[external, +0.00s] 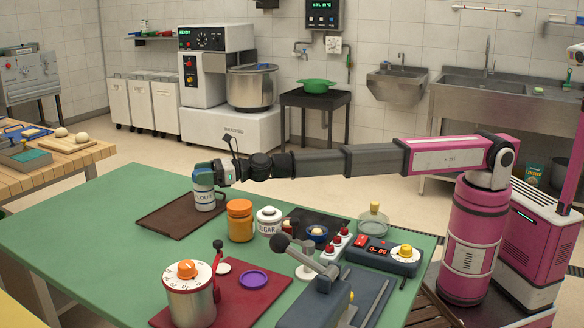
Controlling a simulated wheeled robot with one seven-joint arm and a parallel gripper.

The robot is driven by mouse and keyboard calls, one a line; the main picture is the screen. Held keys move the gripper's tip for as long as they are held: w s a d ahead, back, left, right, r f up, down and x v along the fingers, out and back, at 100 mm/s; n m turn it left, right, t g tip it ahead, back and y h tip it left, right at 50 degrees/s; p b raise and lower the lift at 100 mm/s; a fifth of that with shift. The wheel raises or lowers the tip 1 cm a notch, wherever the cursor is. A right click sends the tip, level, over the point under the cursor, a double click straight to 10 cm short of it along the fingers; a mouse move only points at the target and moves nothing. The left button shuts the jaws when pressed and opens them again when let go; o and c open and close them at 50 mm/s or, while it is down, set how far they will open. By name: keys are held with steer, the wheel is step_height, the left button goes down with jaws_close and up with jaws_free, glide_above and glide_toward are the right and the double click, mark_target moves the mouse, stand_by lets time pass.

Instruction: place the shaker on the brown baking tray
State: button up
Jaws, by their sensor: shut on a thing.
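The shaker (204,198) is a pale canister with a dark label band and a blue-green top, standing upright. My gripper (208,174) is shut on its upper part, reaching in from the right. The brown baking tray (163,224) lies flat at the far left of the green table. The shaker's base appears over the tray's right part; I cannot tell whether it touches the tray. My gripper hides part of the shaker's top.
An orange jar (240,221) and a white sugar jar (268,221) stand just right of the tray. A timer box (382,256), a red mat (254,302) and a lever press (317,300) crowd the front and right. The table's left part is clear.

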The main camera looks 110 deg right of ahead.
steer(key=o, duration=1.3)
steer(key=shift+r, duration=0.1)
steer(key=s, duration=1.2)
